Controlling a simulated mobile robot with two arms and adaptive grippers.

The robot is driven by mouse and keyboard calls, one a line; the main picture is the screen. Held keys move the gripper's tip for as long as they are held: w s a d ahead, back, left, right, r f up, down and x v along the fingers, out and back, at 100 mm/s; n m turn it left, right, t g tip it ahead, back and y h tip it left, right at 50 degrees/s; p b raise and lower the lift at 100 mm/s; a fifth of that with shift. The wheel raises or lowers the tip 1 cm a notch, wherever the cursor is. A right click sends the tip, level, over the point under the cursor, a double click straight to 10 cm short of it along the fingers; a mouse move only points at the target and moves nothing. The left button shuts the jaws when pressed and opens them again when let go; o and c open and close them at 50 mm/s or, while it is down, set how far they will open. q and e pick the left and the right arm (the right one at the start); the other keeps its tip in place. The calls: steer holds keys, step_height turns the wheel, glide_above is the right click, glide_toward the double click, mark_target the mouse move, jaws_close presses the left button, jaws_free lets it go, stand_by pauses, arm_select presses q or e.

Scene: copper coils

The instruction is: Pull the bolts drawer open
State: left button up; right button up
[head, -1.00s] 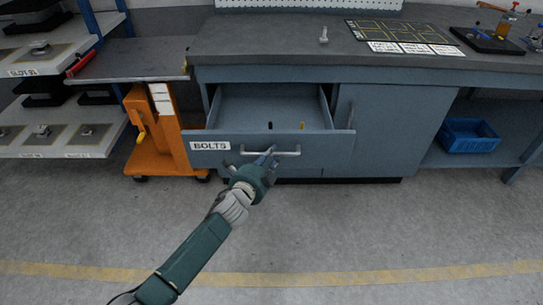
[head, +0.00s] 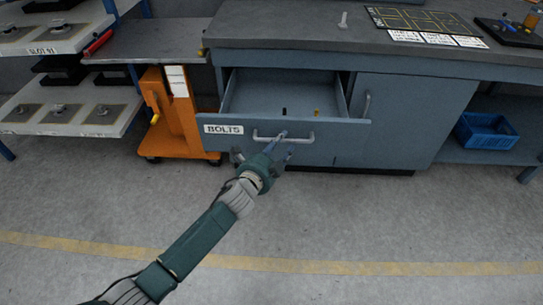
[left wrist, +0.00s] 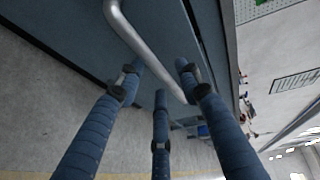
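The bolts drawer (head: 345,135), a blue-grey drawer with a white BOLTS label (head: 223,129), stands pulled out from under the workbench, its inside visible. Its pale bar handle (head: 300,139) crosses the front. My left gripper (head: 277,143) is at the handle in the head view, with one finger reaching over the bar and others below it. In the left wrist view the handle (left wrist: 140,42) runs by the fingertips. The three blue fingers (left wrist: 160,80) are spread with gaps between them; contact with the bar is unclear. My right gripper is not in view.
A blue bin (head: 487,132) sits on a right shelf. The floor in front is clear.

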arm_select(q)
steer(key=v, duration=1)
